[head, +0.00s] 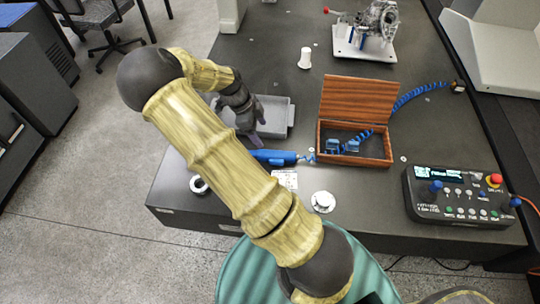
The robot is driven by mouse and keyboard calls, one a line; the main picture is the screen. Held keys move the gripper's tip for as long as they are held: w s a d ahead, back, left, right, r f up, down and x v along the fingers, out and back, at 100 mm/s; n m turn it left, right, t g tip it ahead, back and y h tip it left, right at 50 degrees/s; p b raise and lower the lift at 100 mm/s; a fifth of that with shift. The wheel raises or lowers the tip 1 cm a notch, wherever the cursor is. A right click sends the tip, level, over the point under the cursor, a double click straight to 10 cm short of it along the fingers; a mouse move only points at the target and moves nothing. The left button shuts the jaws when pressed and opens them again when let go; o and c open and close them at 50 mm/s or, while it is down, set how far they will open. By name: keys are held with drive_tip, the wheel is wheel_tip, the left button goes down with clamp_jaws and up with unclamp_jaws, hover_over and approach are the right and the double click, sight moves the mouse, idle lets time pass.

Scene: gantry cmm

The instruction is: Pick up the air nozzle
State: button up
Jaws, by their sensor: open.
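The air nozzle (275,157) is a blue, elongated tool lying on the dark table near its front edge. The nozzle's left end is partly hidden behind my arm. My gripper (257,128) is open, just above and left of the nozzle in the picture, in front of the grey tray. I see no contact with the nozzle; the exact height of the fingers is unclear.
An open wooden box (322,141) with blue pieces inside stands right of the nozzle. A grey tray (283,117) lies behind my gripper. A white cylinder (305,58), a metal part on a fixture (346,48), and a control panel (468,195) also stand on the table.

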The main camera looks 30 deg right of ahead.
hover_over(274, 154)
drive_tip(key=a, duration=0.2)
drive_tip(key=f, duration=0.8)
drive_tip(key=shift+w+d, duration=0.25)
drive_tip(key=shift+w, duration=0.15)
drive_tip(key=shift+p+x, duration=0.5)
drive_tip(key=shift+x, duration=2.05)
drive_tip(key=shift+a, duration=0.15)
